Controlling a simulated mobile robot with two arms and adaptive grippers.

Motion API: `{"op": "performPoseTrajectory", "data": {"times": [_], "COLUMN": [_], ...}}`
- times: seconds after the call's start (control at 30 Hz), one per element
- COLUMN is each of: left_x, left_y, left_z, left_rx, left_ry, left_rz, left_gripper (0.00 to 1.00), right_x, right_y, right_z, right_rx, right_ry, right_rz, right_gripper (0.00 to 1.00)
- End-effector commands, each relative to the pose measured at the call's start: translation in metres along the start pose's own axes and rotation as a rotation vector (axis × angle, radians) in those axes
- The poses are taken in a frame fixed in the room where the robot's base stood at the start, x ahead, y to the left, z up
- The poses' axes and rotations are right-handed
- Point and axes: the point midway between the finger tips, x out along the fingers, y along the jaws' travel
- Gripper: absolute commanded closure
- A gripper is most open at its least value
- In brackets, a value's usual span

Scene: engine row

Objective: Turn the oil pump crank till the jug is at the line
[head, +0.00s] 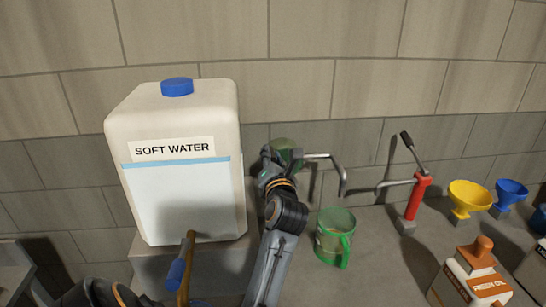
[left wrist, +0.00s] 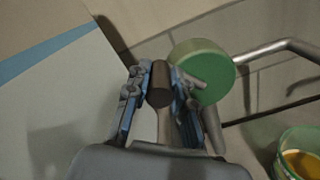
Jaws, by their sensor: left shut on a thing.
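The green oil pump (head: 284,145) stands against the wall, mostly hidden behind my left arm; its round green head (left wrist: 203,68) shows in the left wrist view. My left gripper (head: 270,165) is at the pump and shut on the dark crank grip (left wrist: 160,85), which sits between its fingers (left wrist: 158,98). A grey spout (head: 325,158) runs right from the pump and bends down. A green jug (head: 331,242) with a handle stands below the spout's end. Amber liquid (left wrist: 301,164) shows inside it in the left wrist view. I cannot make out its line. My right gripper is not in view.
A large "SOFT WATER" container (head: 180,205) stands close left of my left arm. A red hand pump (head: 415,197), a yellow funnel (head: 468,197), a blue funnel (head: 510,191) and an oil can (head: 474,277) stand to the right. Bare counter lies between jug and can.

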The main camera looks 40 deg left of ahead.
Motion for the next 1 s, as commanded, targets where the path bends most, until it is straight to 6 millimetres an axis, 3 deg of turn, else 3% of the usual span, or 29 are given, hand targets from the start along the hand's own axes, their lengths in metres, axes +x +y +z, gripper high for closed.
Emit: {"op": "performPoseTrajectory", "data": {"times": [0.6,1.0], "left_x": [0.000,0.000], "left_y": [0.000,-0.001], "left_z": [-0.033,-0.040], "left_rx": [-0.427,-0.553], "left_ry": [-0.004,-0.004], "left_rz": [0.002,0.002], "left_gripper": [1.00,1.00], "right_x": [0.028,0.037], "right_y": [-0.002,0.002], "right_z": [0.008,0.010], "right_rx": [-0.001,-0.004], "right_ry": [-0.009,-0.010], "right_rz": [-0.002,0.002], "right_gripper": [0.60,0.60]}}
